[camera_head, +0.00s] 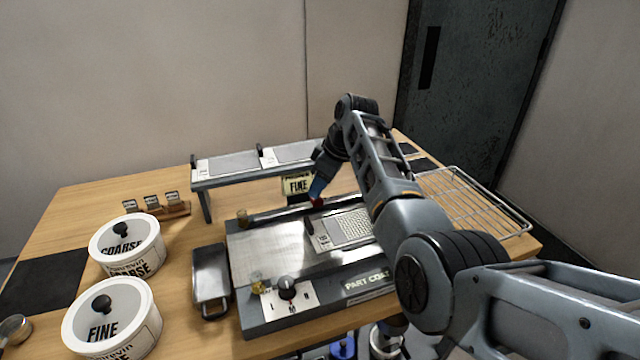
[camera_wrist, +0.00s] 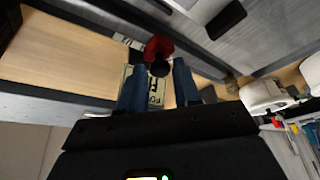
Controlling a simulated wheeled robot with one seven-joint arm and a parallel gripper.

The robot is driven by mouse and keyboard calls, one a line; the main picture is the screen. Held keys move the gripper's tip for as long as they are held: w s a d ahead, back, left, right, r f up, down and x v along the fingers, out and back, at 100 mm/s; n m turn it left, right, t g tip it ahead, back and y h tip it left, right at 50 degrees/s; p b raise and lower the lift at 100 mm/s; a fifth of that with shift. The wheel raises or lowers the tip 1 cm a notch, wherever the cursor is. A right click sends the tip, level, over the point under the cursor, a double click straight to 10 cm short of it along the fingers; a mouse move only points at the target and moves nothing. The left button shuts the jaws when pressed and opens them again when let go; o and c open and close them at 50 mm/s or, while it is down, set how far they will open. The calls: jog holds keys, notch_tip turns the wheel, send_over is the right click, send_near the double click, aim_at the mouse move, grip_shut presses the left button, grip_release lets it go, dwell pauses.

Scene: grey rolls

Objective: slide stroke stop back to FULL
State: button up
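A red knob with a dark centre, which looks like the stroke stop (camera_head: 317,203), sits at the back rail of the grey machine (camera_head: 270,240). In the wrist view the red knob (camera_wrist: 160,46) lies just beyond my fingertips, roughly between their lines. My gripper (camera_head: 317,188) points down at it with blue fingers. In the wrist view the gripper (camera_wrist: 158,70) is open, with a gap on both sides of the knob. I cannot tell whether the fingers touch it. A small marked strip (camera_wrist: 128,41) lies beside the knob; I cannot read FULL on it.
A perforated plate (camera_head: 345,229) lies on the machine bed. A wire rack (camera_head: 480,205) is at the right. COARSE (camera_head: 127,245) and FINE (camera_head: 110,318) tubs stand at the left.

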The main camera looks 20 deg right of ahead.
grip_shut()
jog(key=shift+a+p, duration=0.3)
jog(key=shift+a, duration=1.95)
jog(key=shift+o, duration=1.9)
grip_release()
jog(key=v, duration=0.7)
jog(key=shift+r+b, duration=0.3)
jog(key=shift+r, duration=0.05)
jog(key=shift+s, duration=0.1)
